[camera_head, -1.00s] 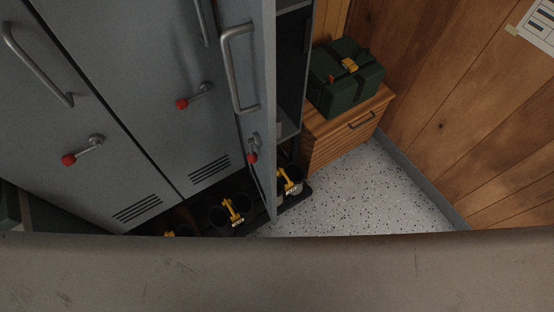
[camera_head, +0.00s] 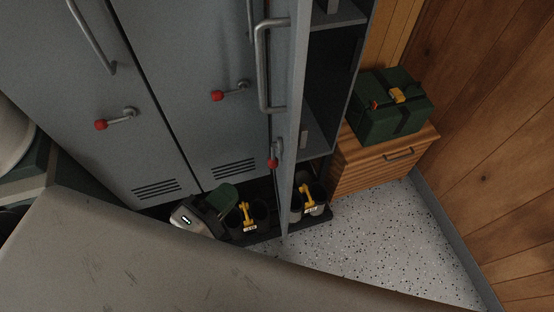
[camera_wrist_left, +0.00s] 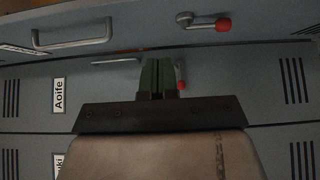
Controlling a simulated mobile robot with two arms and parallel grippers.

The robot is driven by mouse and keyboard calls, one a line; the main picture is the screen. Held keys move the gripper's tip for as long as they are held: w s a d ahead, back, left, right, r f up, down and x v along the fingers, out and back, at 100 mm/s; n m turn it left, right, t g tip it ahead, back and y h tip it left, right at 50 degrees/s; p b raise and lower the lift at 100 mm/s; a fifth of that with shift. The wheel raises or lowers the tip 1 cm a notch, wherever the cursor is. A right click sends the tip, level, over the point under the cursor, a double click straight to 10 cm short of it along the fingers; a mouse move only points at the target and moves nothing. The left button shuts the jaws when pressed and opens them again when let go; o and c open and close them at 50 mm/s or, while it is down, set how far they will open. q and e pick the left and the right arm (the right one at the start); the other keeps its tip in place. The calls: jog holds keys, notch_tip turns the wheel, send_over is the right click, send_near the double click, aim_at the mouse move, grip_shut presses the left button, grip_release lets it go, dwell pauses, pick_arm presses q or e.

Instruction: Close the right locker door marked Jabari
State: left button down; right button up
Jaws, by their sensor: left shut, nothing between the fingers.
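The right locker door (camera_head: 290,120) stands open and shows nearly edge-on in the head view. It has a grey bar handle (camera_head: 262,65) and a red-knobbed latch (camera_head: 273,160). No Jabari label is readable. The dark right locker interior (camera_head: 332,85) shows to the right of the door. My left gripper (camera_head: 226,194) is low in front of the closed lockers, left of the open door and apart from it. Its green fingers are shut and empty; they also show in the left wrist view (camera_wrist_left: 158,78), facing grey locker fronts. My right gripper is out of view.
Two closed locker doors (camera_head: 185,95) stand left of the open one. Boots with yellow tags (camera_head: 247,215) sit on a dark tray below. A green case (camera_head: 392,105) rests on a wooden cabinet (camera_head: 365,172). Speckled floor (camera_head: 390,240) is clear at right. An Aoife label (camera_wrist_left: 59,95) shows.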

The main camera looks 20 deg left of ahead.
pick_arm(q)
jog(key=p, duration=0.5)
send_near(287, 151)
jog(key=w+a, duration=0.1)
jog(key=w, duration=0.3)
jog(key=w+d, duration=0.1)
jog(key=d+p, duration=0.1)
jog(key=shift+w+d+r, duration=0.1)
jog(key=shift+w+d, duration=0.2)
jog(key=shift+w, duration=0.05)
jog(key=shift+w+d, duration=0.1)
jog(key=shift+d, duration=0.3)
